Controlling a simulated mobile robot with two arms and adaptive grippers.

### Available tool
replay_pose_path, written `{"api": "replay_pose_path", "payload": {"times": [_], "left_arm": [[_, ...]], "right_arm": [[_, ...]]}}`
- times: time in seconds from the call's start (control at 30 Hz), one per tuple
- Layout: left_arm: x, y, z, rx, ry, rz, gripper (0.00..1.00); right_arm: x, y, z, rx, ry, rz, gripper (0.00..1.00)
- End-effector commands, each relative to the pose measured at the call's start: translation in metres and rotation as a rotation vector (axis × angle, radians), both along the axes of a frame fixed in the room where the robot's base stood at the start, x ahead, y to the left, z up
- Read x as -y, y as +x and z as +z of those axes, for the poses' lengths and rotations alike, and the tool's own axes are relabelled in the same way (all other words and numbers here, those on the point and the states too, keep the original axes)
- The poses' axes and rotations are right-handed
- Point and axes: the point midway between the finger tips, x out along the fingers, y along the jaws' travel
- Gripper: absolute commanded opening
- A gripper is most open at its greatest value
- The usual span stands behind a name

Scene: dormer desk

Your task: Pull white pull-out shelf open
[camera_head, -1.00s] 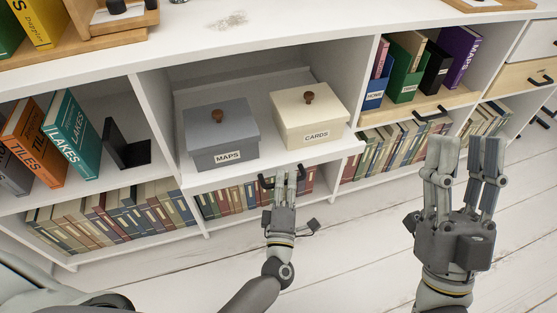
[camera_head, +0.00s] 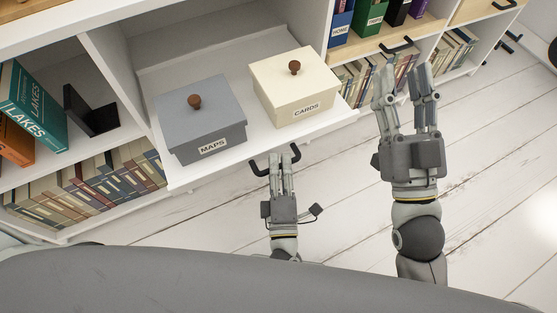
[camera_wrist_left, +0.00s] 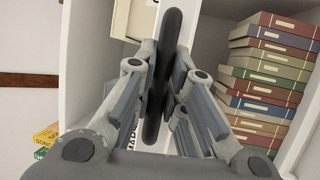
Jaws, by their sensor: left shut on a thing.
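The white pull-out shelf (camera_head: 262,141) sticks out from the white shelf unit. It carries a grey MAPS box (camera_head: 203,122) and a cream CARDS box (camera_head: 296,88), both lidded with brown knobs. My left gripper (camera_head: 281,160) is shut on the shelf's black handle (camera_head: 257,168) at the front edge. In the left wrist view the handle (camera_wrist_left: 168,60) runs between the fingers (camera_wrist_left: 160,85). My right gripper (camera_head: 403,82) is raised over the floor to the right, its fingers apart and with nothing between them.
Books stand in the compartments at left (camera_head: 85,188) and right (camera_head: 375,78). A wooden drawer with a black handle (camera_head: 396,48) is behind my right gripper. The pale plank floor (camera_head: 490,190) in front is clear.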

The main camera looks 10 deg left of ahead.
Motion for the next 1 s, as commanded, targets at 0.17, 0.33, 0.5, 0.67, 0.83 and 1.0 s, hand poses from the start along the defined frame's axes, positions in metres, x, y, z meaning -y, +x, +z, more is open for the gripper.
{"api": "replay_pose_path", "payload": {"times": [0.17, 0.33, 0.5, 0.67, 0.83, 1.0], "left_arm": [[0.0, 0.0, -0.001, -0.002, 0.0, 0.0, 0.15], [0.0, 0.0, -0.001, -0.002, 0.0, 0.0, 0.35], [0.0, 0.0, 0.0, -0.001, 0.0, 0.0, 0.35], [0.0, -0.003, -0.001, -0.002, 0.001, -0.001, 0.35], [0.005, -0.024, -0.006, -0.005, 0.002, -0.001, 0.35], [0.01, -0.053, -0.011, -0.004, 0.001, -0.001, 0.35]], "right_arm": [[0.0, 0.0, 0.0, 0.0, 0.0, 0.0, 0.4], [0.0, 0.0, 0.0, 0.0, 0.0, 0.0, 0.4], [0.0, 0.0, 0.0, 0.0, 0.001, 0.0, 0.4], [0.001, 0.0, 0.001, 0.002, 0.0, 0.0, 0.4], [0.0, 0.0, 0.001, 0.002, 0.0, 0.0, 0.4], [0.0, 0.0, 0.0, 0.002, 0.001, 0.0, 0.4]]}}
